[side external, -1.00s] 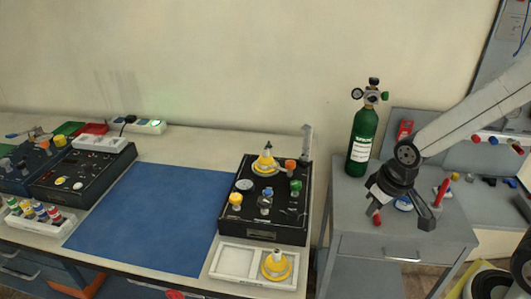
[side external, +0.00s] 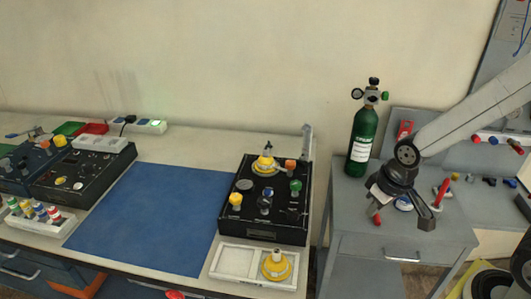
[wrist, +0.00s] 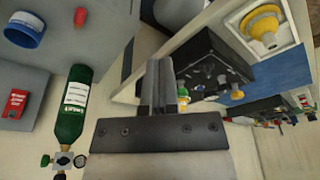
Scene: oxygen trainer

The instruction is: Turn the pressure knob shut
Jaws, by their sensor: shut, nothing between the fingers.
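The black trainer box (side external: 244,229) stands on the bench, right of the blue mat. Its top carries a yellow knob (side external: 235,199), a green knob (side external: 295,186), an orange knob (side external: 290,164), a blue-and-grey knob (side external: 265,205) and a grey disc (side external: 244,185). I cannot read which is the pressure knob. The box also shows in the wrist view (wrist: 205,55), partly behind my fingers. My gripper (side external: 428,222) is shut and empty over the grey cart, well right of the box. Its fingers (wrist: 158,75) lie together in the wrist view and touch no knob.
A green oxygen cylinder (side external: 362,140) with a regulator stands on the grey cart (side external: 350,215), left of my gripper. Red pieces and a blue-and-white roll (wrist: 25,30) lie on the cart. A white tray (side external: 235,262) with a yellow mask (side external: 276,265) sits before the box. The blue mat (side external: 150,215) is clear.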

